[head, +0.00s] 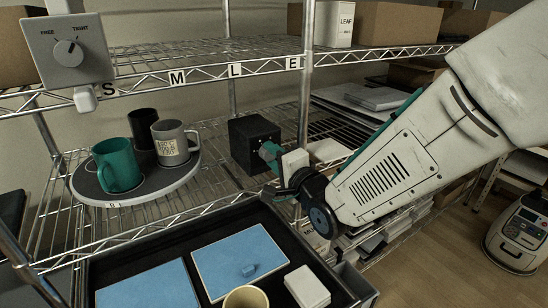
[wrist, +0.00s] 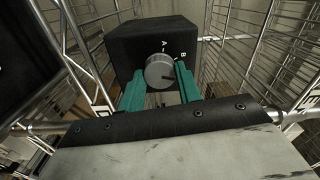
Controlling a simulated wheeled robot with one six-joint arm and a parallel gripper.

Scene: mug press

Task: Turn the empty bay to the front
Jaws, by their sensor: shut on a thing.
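A round grey turntable (head: 160,188) stands on the wire shelf at the left. It bears a teal mug (head: 117,165), a black mug (head: 143,128) behind it, and a grey printed mug (head: 174,143) to the right. The front right of its top is bare. A black box (head: 245,150) stands to its right; in the wrist view the box (wrist: 150,37) carries a round grey knob (wrist: 158,72) with marks A and B. My gripper (head: 270,153) is at the box face. Its teal fingers (wrist: 158,82) are shut on the knob, one on each side.
A dial box (head: 70,50) marked FREE and TIGHT hangs at the upper left. Below, a black tray (head: 130,250) holds blue pads (head: 240,262), a white block (head: 307,287) and a cream cup (head: 246,298). A metal shelf post (head: 306,70) stands near my gripper.

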